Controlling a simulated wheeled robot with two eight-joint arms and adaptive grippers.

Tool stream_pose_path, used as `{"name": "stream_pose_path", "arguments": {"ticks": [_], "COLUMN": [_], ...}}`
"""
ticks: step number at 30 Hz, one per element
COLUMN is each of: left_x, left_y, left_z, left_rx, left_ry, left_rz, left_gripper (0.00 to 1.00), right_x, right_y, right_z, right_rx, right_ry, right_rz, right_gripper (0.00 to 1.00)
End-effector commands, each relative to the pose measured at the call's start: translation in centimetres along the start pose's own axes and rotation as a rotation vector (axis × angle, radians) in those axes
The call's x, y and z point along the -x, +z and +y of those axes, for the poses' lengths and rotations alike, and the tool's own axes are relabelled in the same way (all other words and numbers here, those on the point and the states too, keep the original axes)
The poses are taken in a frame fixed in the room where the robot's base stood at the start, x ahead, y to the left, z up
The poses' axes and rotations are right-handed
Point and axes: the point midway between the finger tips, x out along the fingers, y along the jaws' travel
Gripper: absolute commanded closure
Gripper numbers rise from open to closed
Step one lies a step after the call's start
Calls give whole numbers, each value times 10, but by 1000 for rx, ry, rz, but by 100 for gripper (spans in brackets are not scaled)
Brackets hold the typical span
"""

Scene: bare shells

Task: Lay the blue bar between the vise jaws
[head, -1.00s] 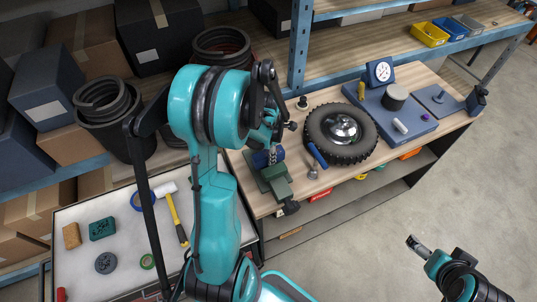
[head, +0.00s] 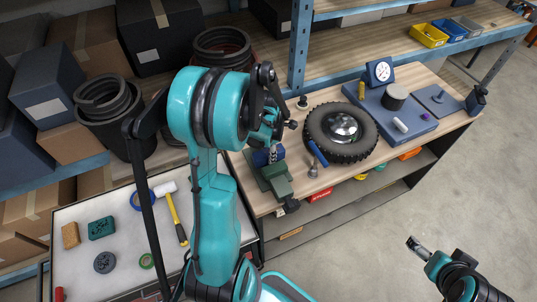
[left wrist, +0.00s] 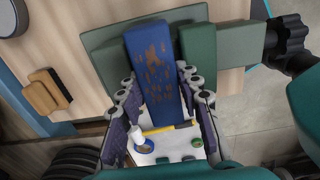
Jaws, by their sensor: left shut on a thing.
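The blue bar (head: 265,156) is in my left gripper (head: 272,145), over the green vise (head: 277,184) at the bench's near left corner. In the left wrist view the bar (left wrist: 153,65) runs lengthwise from between the fingers of my left gripper (left wrist: 158,88), which is shut on it. Brown worn patches mark its top. The vise (left wrist: 197,50) shows green blocks on both sides of the bar. The bar lies close to the right block and overlaps the left one. I cannot tell whether it rests on the vise. My right gripper (head: 413,243) is over the floor, far from the bench.
A grey-blue board (head: 403,118) with parts lies farther right. A tray (head: 75,215) at lower left holds a hammer (head: 176,215) and small items. A blue shelf post (head: 299,50) rises behind.

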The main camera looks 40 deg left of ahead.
Motion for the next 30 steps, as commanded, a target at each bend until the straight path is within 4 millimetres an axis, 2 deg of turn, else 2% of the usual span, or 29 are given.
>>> {"name": "stream_pose_path", "arguments": {"ticks": [1,11,12,15,30], "left_x": [-17,-18,-18,-17,-11], "left_y": [-4,-4,-4,-4,-5], "left_z": [-10,-11,-10,-10,-8], "left_rx": [-2,-3,-3,-3,-1], "left_ry": [-16,-18,-18,-17,-10], "left_rz": [7,5,5,6,6], "left_gripper": [100,100,47,22,22], "right_x": [-7,-8,-8,-8,-4], "right_y": [5,6,6,5,3], "right_z": [0,0,0,0,0], "right_rx": [0,0,0,0,0], "right_ry": [0,0,0,0,0], "right_rz": [0,0,0,0,0], "right_gripper": [10,10,10,10,10]}}
